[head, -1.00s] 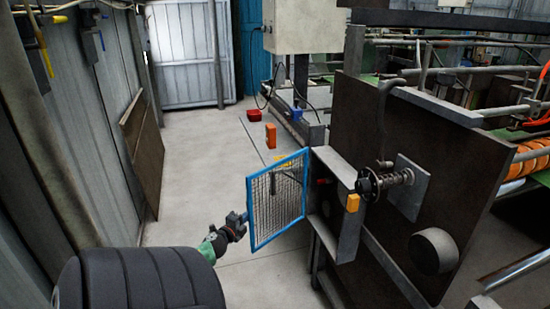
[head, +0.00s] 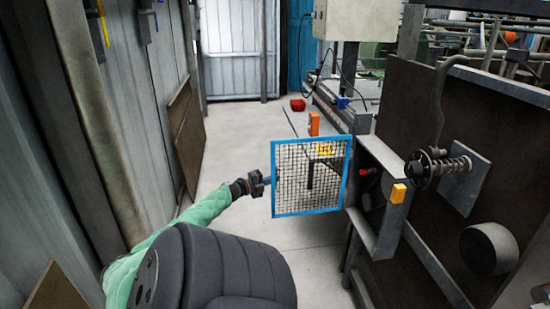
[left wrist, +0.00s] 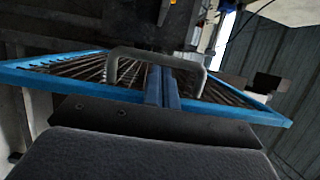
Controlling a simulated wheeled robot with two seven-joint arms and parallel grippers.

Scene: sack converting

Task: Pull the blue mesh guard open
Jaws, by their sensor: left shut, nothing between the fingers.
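The blue mesh guard (head: 312,212) stands swung out from the side of the machine box, its right edge at the box and its mesh facing me nearly flat. My left gripper (head: 267,181) is at the guard's left edge. In the left wrist view the guard's blue frame (left wrist: 60,70) spans the picture, with a grey bar handle (left wrist: 113,62) on it. My left gripper's fingers (left wrist: 161,82) are together within the span of the handle, with nothing between them. I cannot tell whether they touch the handle. My right gripper is not in view.
The machine box (head: 385,215) carries a yellow block (head: 398,193) and a red knob (head: 369,171). A spring-loaded shaft (head: 440,168) sticks out from the brown machine plate (head: 425,110). Free floor (head: 235,140) lies left of and behind the guard. A corrugated wall (head: 140,100) bounds the left.

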